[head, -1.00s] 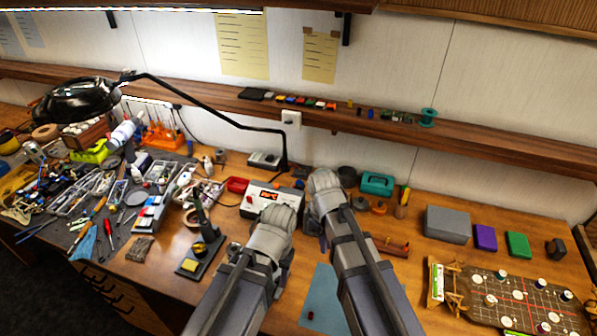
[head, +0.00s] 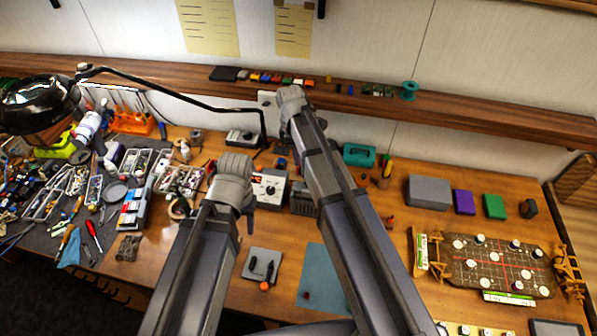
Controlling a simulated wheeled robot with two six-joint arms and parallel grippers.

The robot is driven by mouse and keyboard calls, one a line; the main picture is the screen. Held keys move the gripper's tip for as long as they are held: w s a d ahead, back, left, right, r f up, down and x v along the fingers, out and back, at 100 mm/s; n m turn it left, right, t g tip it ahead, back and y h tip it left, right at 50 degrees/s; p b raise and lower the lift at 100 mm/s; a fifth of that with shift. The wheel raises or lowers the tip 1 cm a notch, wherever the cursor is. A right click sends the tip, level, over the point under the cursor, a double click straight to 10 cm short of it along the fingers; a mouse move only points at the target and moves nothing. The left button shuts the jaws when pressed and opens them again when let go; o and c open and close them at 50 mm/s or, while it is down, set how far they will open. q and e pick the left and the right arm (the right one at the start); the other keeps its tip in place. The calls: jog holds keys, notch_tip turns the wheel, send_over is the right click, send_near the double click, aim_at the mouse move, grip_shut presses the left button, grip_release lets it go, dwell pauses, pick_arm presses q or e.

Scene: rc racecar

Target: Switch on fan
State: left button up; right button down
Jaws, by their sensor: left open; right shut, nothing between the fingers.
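No fan can be made out for certain. A dark grey slatted box (head: 303,200), partly hidden by my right arm, stands on the bench and may be it; no switch shows on it. My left gripper (head: 238,186) is over the bench in front of a white station with a red display (head: 268,187), covering its left part; its fingers are mostly hidden behind the wrist, and it is open. My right gripper (head: 290,98) is farther forward and appears in front of the shelf edge; its fingers are hidden by its wrist. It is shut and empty.
A shelf (head: 470,112) runs along the wall behind the bench. A black lamp (head: 40,103) and cluttered tools fill the left. A grey box (head: 428,192), purple box (head: 464,202) and game board (head: 500,268) stand right. A blue mat (head: 322,280) lies at the front.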

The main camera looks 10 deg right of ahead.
jog(key=f+b, duration=1)
jog(key=shift+s+d, duration=0.2)
jog(key=shift+d, duration=0.15)
jog(key=shift+s+d+r+t+y+p, duration=0.15)
jog(key=shift+d+r+t+y+p, duration=0.15)
jog(key=shift+y, duration=0.5)
